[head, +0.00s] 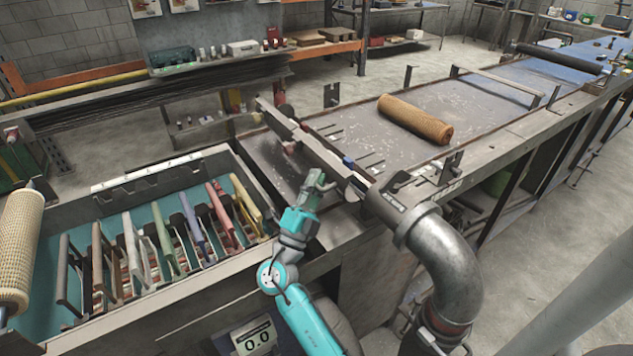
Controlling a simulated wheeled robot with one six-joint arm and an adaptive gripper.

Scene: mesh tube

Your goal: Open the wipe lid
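I cannot make out a wipe lid for certain in the head view. Several small tubs (571,15), white, blue and green, stand on a far table at the top right; they are too small to tell whether one holds wipes or how its lid stands. My gripper (325,178) is near the middle of the view, at the end of my teal and grey arm. Its fingers look spread, with nothing visible between them. It is above the near end of the long work table, far from the tubs.
A tan mesh roll (414,119) lies on the long table (370,92). A bin (180,275) with several coloured-handled frames is at left, beside another mesh roll (20,240). A thick grey pipe (455,265) curves close right of my arm. The right floor (560,220) is mostly clear.

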